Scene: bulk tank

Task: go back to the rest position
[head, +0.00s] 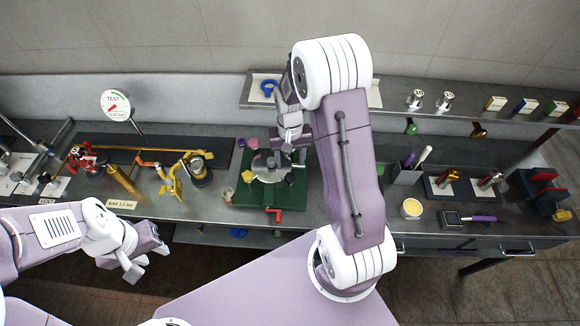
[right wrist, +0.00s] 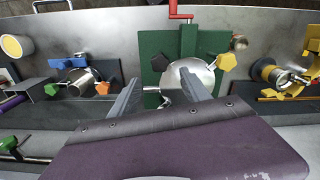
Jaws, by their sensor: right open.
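My right arm reaches up and over the bench in the head view, with its gripper (head: 284,146) above the green fixture (head: 292,197). The right wrist view shows the two fingers of this gripper (right wrist: 160,98) apart, with nothing held between them. A round metal disc (right wrist: 190,76) on the green fixture lies beyond the fingers. In the head view the gripper partly covers the disc (head: 266,166). My left gripper (head: 146,261) hangs in front of the bench's front edge at the lower left. Its fingers look apart and empty.
A shelf (head: 390,97) runs along the back right, near my right arm. A pressure gauge (head: 116,105) and brass fittings (head: 180,175) stand at the left. A tool holder (head: 407,174), yellow-topped tin (head: 411,209) and red-and-black vise (head: 540,190) stand at the right.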

